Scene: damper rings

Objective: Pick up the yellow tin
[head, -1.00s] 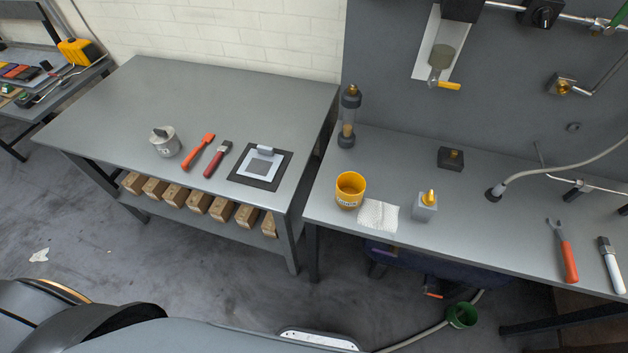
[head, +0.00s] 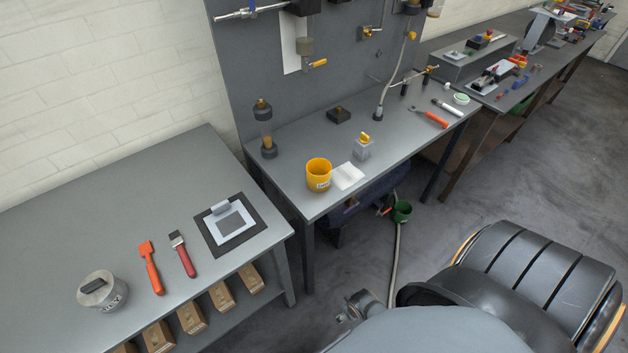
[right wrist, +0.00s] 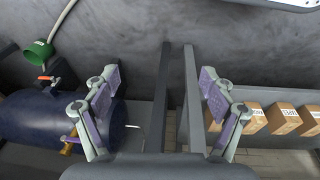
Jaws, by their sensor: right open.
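The yellow tin (head: 318,175) is an open-topped cup with a pale label. It stands upright near the front left corner of the right-hand workbench (head: 290,150) in the head view, beside a white cloth (head: 348,176). My right gripper (right wrist: 158,88) shows in the right wrist view, its two fingers spread wide and nothing between them. Behind them are bench legs and the floor; the tin is not in that view. My left gripper is in neither view.
A grey block with a yellow knob (head: 363,148) and a clear cylinder with dark ends (head: 264,130) stand near the tin. A green cup (head: 402,211) hangs low by a hose.

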